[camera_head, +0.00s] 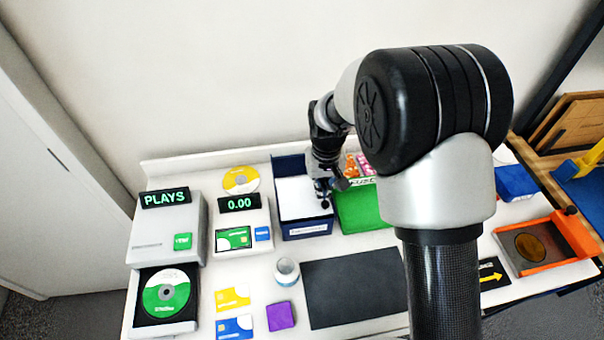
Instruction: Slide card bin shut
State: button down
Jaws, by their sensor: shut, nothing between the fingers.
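A dark blue bin (304,231) with a pale label on its front stands at the back middle of the table, with a white surface showing inside it. A green bin (364,212) stands to its right, partly hidden by my arm. I cannot tell for sure from their labels which is the card bin. My gripper (325,203) is shut and empty, pointing down at the right side of the blue bin, near its front. I cannot tell whether it touches the bin.
A PLAYS machine (157,235) has its disc tray (173,322) out at left. A 0.00 display device (238,215) stands beside it. A tape roll (287,271), purple square (281,316) and dark mat (352,287) lie in front. An orange tray (562,244) is at right.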

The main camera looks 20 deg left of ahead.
aim_at(326, 204)
jog(key=shift+r+p, duration=2.45)
jog(key=shift+r, duration=0.9)
jog(key=c, duration=2.3)
grip_release()
jog(key=o, duration=0.8)
jog(key=s+r+m+b, duration=0.1)
jog(key=r+m, duration=0.2)
jog(key=r, duration=0.1)
jog(key=s+d+r+m+b, duration=0.1)
jog(key=r+m+b, duration=0.1)
jog(key=r, duration=0.1)
jog(key=s+r+m+b, duration=0.1)
jog(key=r+m+b, duration=0.1)
jog(key=r+m, duration=0.1)
jog(key=shift+s+d+r+m, duration=0.1)
jog(key=shift+d+r+m, duration=0.05)
jog(key=shift+r, duration=0.25)
jog(key=shift+s+d+r+m, duration=0.1)
jog(key=shift+d+r+m, duration=0.05)
jog(key=shift+r, duration=0.25)
notch_tip(326, 204, down, 17)
jog(key=b, duration=0.5)
jog(key=shift+r+b, duration=0.1)
jog(key=shift+b, duration=0.3)
grip_shut()
